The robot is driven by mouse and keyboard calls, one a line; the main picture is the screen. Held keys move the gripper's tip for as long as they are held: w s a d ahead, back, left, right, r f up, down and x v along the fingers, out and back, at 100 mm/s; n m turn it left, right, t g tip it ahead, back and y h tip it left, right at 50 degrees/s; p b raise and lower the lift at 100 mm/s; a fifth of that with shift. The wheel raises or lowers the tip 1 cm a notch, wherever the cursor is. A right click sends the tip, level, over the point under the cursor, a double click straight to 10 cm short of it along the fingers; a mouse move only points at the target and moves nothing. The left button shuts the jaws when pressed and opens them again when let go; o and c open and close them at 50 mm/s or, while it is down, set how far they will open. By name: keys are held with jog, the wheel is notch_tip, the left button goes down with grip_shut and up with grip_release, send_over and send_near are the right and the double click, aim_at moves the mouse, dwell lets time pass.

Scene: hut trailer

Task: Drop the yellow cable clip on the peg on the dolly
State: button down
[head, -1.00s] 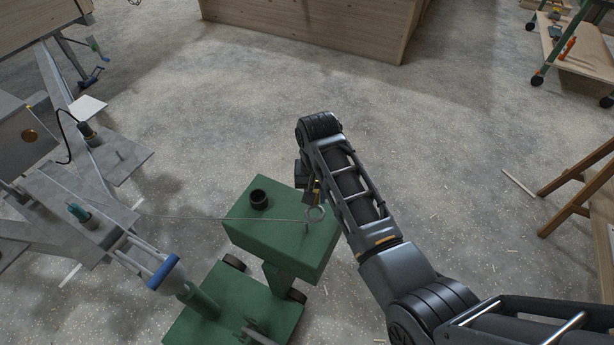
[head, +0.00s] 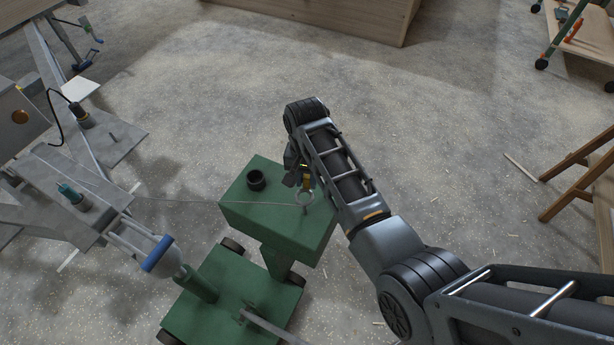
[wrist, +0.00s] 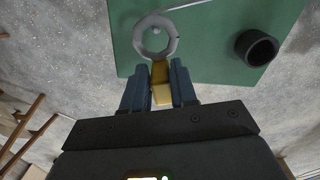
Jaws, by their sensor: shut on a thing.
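The yellow cable clip (wrist: 160,74) has a grey ring (wrist: 156,37) at its end. My gripper (wrist: 159,82) is shut on the yellow part, with the ring sticking out past the fingertips. In the head view the clip's ring (head: 304,198) hangs just above the dolly's top near its right side. A short peg (head: 306,211) shows right below the ring. In the wrist view a small round end, likely the peg, shows inside the ring's hole. I cannot tell whether the ring is around the peg or above it. The green dolly (head: 285,232) stands below my gripper (head: 305,183).
A black cup-like ring (head: 256,180) stands on the dolly's top. A thin cable (head: 200,202) runs from the clip leftwards to the grey trailer frame (head: 75,200). A wooden trestle (head: 580,185) stands at right. The floor behind the dolly is clear.

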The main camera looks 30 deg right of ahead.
aim_at(307, 189)
jog(key=shift+f+b, duration=2.35)
jog(key=shift+f, duration=0.15)
jog(key=shift+f+b, duration=0.6)
jog(key=shift+f, duration=0.45)
jog(key=c, duration=0.8)
grip_release()
jog(key=shift+r+p, duration=0.3)
jog(key=shift+r, duration=3.6)
